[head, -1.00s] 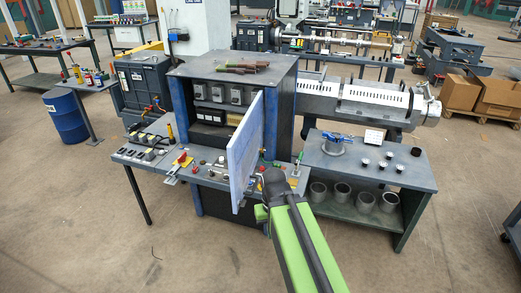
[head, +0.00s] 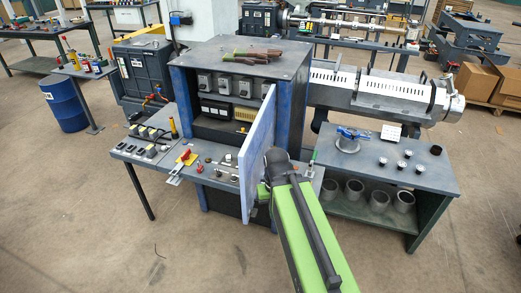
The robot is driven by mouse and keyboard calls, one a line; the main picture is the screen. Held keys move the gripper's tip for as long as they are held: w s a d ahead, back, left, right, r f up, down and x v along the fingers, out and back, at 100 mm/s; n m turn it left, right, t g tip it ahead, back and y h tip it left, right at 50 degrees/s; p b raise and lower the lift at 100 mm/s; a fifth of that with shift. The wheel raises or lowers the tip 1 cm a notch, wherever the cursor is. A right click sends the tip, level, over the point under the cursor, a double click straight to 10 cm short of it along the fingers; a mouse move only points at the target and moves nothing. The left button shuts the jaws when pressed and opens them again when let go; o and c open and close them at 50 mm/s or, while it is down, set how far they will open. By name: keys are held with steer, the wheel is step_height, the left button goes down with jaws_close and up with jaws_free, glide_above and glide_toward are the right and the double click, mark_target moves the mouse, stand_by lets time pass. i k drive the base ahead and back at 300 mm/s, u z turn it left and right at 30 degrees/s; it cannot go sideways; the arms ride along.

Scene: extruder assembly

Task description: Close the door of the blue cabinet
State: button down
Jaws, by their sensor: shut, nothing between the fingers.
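The blue cabinet (head: 180,91) stands in the middle of the head view with its upper front uncovered. Its door (head: 257,150) is a pale blue panel, hinged at the cabinet's right side. It stands wide open, sticking out toward me and seen nearly edge-on. My green and black arm reaches in from the bottom right, and its end is at the door's right. My gripper (head: 263,190) is close to the door's right face, mostly hidden by my own arm. It is shut and empty. I cannot tell whether it touches the door.
A side bench (head: 436,180) with cups and grey rings stands at right. A blue barrel (head: 66,105) stands at left. Floor in front is clear.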

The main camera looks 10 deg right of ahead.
mark_target(259, 139)
steer(key=z, duration=0.2)
steer(key=k, duration=0.6)
steer(key=u, duration=2)
steer(key=k, duration=0.45)
steer(key=z, duration=0.45)
steer(key=i, duration=0.5)
steer(key=u, duration=0.15)
